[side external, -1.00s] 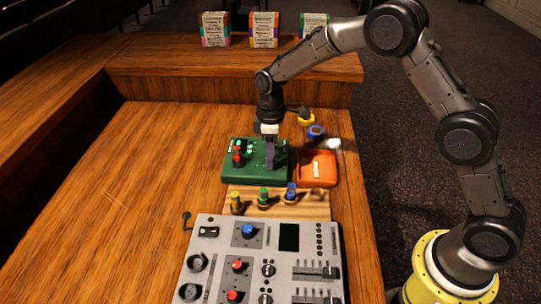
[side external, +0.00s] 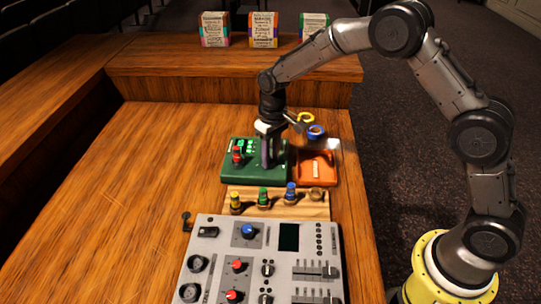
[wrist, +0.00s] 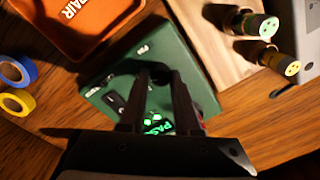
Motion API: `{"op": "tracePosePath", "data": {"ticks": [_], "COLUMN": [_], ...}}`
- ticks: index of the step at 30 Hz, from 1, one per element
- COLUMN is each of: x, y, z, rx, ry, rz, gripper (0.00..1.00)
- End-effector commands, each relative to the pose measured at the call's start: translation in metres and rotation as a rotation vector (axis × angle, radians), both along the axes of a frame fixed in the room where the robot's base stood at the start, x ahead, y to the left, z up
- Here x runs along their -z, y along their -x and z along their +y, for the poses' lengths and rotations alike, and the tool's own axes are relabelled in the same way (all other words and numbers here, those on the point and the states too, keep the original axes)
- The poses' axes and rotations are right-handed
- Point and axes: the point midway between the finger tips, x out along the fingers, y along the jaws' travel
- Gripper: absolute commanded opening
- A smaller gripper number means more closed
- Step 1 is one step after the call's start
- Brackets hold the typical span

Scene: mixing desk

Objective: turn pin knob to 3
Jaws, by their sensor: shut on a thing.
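A green box (side external: 232,176) stands on the desk behind the wooden plug rack. It carries a pin label (wrist: 141,49) and green lit displays in the wrist view. My gripper (wrist: 160,80) points down over the right part of the box, its fingers close together around a small dark knob (wrist: 157,70). The fingers hide most of this knob, so its pointer and dial numbers cannot be read. My gripper also shows in the side view (side external: 269,163).
An orange repair tray (side external: 318,178) sits right of the box. Yellow (side external: 305,117) and blue (side external: 316,132) tape rolls lie behind it. The rack (side external: 275,207) holds yellow, green and blue plugs in front. The grey mixer (side external: 265,262) is nearest. Open desk lies left.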

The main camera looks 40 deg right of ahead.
Motion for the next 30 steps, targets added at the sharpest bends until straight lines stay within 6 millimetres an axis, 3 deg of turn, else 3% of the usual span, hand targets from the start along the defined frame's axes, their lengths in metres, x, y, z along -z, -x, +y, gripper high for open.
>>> {"op": "tracePosePath", "data": {"ticks": [16,17,21,30], "x": [-0.0025,-0.0024,-0.0019,-0.0011], "y": [-0.0010,-0.0010,-0.0008,-0.0003], "z": [0.0003,0.0003,0.0003,0.0001], "rx": [0.029,0.029,0.028,0.027], "ry": [-0.001,-0.001,-0.001,0.000], "rz": [-0.003,-0.003,-0.004,-0.002], "gripper": [0.00,0.33,0.58,0.61]}}
